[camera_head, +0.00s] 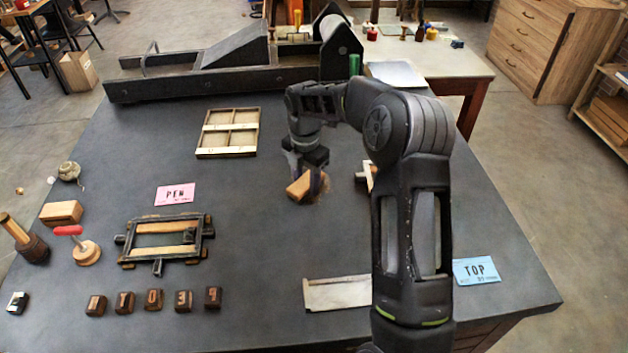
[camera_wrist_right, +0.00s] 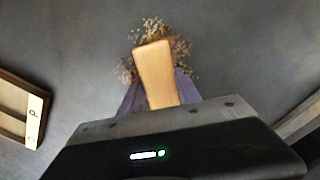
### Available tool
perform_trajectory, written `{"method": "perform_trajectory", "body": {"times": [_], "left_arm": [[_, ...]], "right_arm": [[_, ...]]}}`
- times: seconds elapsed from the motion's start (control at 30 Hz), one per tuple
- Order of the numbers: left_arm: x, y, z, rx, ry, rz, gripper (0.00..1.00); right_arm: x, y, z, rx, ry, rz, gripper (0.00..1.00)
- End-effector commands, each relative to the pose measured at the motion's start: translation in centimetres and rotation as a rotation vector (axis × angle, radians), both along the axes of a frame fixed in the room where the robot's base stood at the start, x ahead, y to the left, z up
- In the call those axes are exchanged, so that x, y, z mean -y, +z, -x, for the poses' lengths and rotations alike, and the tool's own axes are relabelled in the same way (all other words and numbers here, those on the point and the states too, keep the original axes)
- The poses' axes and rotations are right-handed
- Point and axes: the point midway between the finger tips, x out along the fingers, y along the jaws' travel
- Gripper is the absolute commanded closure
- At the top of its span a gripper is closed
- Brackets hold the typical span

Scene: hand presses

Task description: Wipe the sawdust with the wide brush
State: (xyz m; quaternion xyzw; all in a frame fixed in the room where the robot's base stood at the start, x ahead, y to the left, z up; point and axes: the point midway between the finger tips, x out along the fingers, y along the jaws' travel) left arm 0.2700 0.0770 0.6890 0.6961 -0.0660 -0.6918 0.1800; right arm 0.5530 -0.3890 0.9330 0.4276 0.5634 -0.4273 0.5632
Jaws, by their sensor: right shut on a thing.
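My right gripper (camera_head: 306,178) is shut on the wide brush, low over the dark tabletop near the middle. The brush's light wooden body (camera_head: 299,188) shows between and below the fingers. In the right wrist view the wooden part of the brush (camera_wrist_right: 155,72) sticks out between the fingers. Sawdust (camera_wrist_right: 178,46) shows as tan crumbs on the dark surface around the far end of the brush. The bristles are hidden, and I cannot tell whether they touch the table. My left gripper is not in view.
A wooden divided tray (camera_head: 199,151) lies left of the brush. A dark frame (camera_head: 125,241), several letter blocks (camera_head: 154,299) and a pink PEN card (camera_head: 175,194) lie further left. A pale tray (camera_head: 338,293) is in front; a press (camera_head: 220,76) stands behind. Bare tabletop surrounds the brush.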

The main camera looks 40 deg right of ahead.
Motion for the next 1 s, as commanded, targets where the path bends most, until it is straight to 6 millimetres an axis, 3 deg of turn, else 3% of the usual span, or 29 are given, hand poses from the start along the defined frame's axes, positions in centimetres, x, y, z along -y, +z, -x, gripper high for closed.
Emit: {"method": "perform_trajectory", "body": {"times": [0.47, 0.8, 1.0], "left_arm": [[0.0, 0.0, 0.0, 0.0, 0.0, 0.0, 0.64], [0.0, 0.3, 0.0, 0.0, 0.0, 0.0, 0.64], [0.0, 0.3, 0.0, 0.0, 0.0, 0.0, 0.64]], "right_arm": [[-0.5, 0.0, -0.3, 0.0, 0.001, 0.0, 0.93], [-2.9, -0.1, -1.6, -0.001, 0.002, -0.001, 0.93], [-3.4, -0.1, -1.8, 0.0, 0.0, 0.0, 0.93]]}}
